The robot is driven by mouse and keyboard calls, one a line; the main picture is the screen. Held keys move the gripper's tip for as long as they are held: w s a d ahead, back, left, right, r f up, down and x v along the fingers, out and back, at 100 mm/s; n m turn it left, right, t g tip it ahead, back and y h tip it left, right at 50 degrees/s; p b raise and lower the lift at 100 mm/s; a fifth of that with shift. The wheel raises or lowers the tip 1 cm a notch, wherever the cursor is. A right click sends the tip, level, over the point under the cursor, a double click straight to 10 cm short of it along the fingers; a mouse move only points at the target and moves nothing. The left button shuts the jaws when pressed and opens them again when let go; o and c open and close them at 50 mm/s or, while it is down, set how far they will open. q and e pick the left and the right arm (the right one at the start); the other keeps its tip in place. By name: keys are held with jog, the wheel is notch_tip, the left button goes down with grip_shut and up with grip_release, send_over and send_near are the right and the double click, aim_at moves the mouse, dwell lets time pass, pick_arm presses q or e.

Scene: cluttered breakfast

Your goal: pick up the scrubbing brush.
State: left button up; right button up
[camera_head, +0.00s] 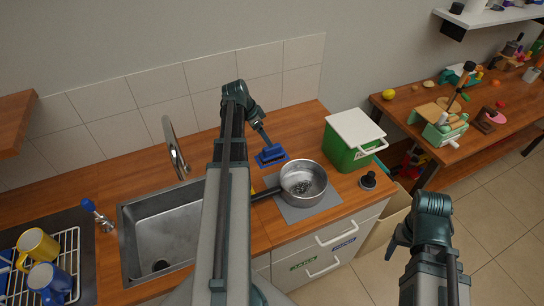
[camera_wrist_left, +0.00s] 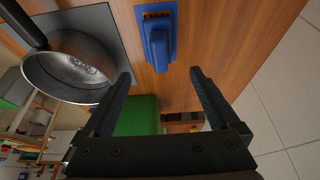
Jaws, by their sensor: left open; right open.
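The scrubbing brush (camera_head: 271,154) is blue and lies on the wooden counter behind the pot. In the left wrist view the brush (camera_wrist_left: 158,45) lies just beyond the fingertips, its blue handle in line with the gap between them. Brown bristles show at its far end. My left gripper (camera_wrist_left: 160,76) is open and empty, with one finger on each side of that line. In the head view my left arm reaches over the counter and its hand comes down by the brush. My right gripper (camera_head: 397,243) is open, away from the brush, to the right of the counter.
A steel pot (camera_head: 303,183) stands on a grey mat (camera_head: 312,214) close to the brush. A green bin with a white lid (camera_head: 352,140) stands to the right, near a dark stopper (camera_head: 368,180). A sink (camera_head: 158,235) and mugs (camera_head: 38,246) are at the left.

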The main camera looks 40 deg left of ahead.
aim_at(275, 151)
pick_arm(q)
jog(key=b+x, duration=0.4)
jog(key=x, duration=0.2)
jog(key=shift+f+b, duration=0.1)
jog(key=shift+b, duration=0.25)
jog(key=shift+d+f, duration=0.1)
jog(key=b+x, duration=0.5)
jog(key=shift+w+f, duration=0.15)
jog(key=shift+f, duration=0.05)
jog(key=shift+r, duration=0.1)
jog(key=c, duration=1.5)
